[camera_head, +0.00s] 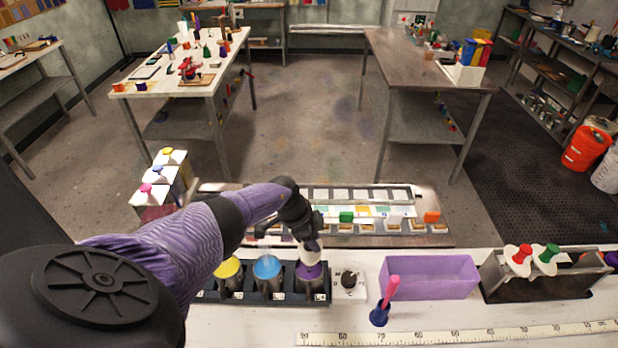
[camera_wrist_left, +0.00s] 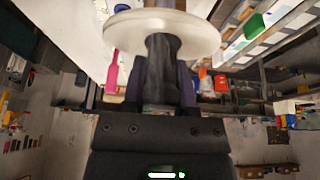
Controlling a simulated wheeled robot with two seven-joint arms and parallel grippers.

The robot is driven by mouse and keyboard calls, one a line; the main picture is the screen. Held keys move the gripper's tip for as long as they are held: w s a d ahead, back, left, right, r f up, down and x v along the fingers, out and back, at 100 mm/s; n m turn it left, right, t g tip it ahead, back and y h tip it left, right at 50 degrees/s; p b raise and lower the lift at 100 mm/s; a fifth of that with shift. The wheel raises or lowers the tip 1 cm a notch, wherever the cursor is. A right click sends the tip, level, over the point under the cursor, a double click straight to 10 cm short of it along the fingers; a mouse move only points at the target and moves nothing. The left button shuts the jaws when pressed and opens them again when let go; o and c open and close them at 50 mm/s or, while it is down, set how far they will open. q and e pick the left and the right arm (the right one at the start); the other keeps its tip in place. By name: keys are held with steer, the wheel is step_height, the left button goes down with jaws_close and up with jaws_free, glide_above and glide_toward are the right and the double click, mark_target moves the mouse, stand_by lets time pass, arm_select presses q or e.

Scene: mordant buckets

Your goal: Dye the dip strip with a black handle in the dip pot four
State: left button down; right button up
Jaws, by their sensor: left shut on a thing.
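My left gripper (camera_head: 308,232) is shut on the black handle (camera_wrist_left: 162,70) of the dip strip, directly above a row of dip pots. The strip's white round disc (camera_wrist_left: 160,35) shows beyond the fingers in the left wrist view; what lies past it is hidden there. In the head view the disc is just above the rightmost pot, which holds purple dye (camera_head: 312,272). I cannot tell whether the strip's lower end is in the dye. A blue pot (camera_head: 267,267) and a yellow pot (camera_head: 228,269) stand to its left. Their labels are too small to read. My right gripper is not in view.
Right of the pots are a white block with a black knob (camera_head: 349,282), a pink-handled tool in a blue base (camera_head: 387,295), a purple bin (camera_head: 428,278) and a rack (camera_head: 535,290) with red and green handled strips. A ruler (camera_head: 460,333) lies in front.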

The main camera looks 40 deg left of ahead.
arm_select(q)
step_height(320, 180, down, 8)
steer(key=b, duration=0.7)
steer(key=shift+r, duration=0.1)
steer(key=shift+w+d+r+p, duration=0.2)
steer(key=shift+d+r+p, duration=0.05)
steer(key=shift+p, duration=0.05)
steer(key=shift+s+a+f, duration=0.3)
steer(key=shift+s+a, duration=0.15)
steer(key=shift+a, duration=0.1)
steer(key=shift+r, duration=0.1)
